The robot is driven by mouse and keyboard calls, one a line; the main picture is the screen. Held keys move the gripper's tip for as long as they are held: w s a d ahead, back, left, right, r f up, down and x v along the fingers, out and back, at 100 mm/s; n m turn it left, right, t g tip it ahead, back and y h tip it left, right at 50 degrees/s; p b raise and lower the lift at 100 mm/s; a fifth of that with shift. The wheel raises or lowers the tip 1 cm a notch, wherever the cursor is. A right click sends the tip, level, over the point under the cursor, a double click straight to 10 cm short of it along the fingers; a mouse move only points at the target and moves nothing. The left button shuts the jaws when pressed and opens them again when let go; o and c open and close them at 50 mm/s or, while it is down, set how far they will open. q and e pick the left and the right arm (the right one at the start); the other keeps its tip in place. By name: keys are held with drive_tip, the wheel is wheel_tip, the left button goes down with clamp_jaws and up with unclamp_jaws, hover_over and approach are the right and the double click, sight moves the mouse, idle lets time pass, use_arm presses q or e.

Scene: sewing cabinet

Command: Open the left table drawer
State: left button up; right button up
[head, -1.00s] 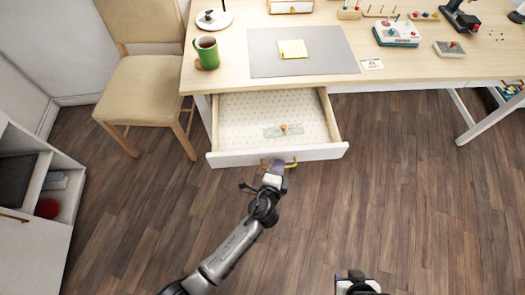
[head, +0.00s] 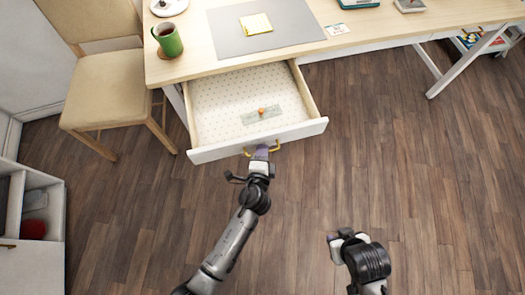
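The left table drawer (head: 222,102) is pulled well out from under the tabletop, with its dotted lining in plain view. Its white front (head: 308,130) carries a gold handle (head: 276,147). My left gripper (head: 262,153) is at the middle of this handle and covers part of it. It appears shut on the handle, though its fingertips are small and partly hidden. My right gripper (head: 341,239) is low in the picture, over the floor and away from the drawer. Its finger opening cannot be made out.
A small clear strip with an orange knob (head: 262,111) lies in the drawer. A green mug (head: 169,40) and a grey mat (head: 291,28) are on the table (head: 350,45). A beige chair (head: 105,88) stands left of the drawer. The wooden floor in front is clear.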

use_arm(q)
drive_tip(key=p+v, duration=0.2)
drive_tip(key=v, duration=1.2)
drive_tip(key=shift+w, duration=0.1)
idle(0.3)
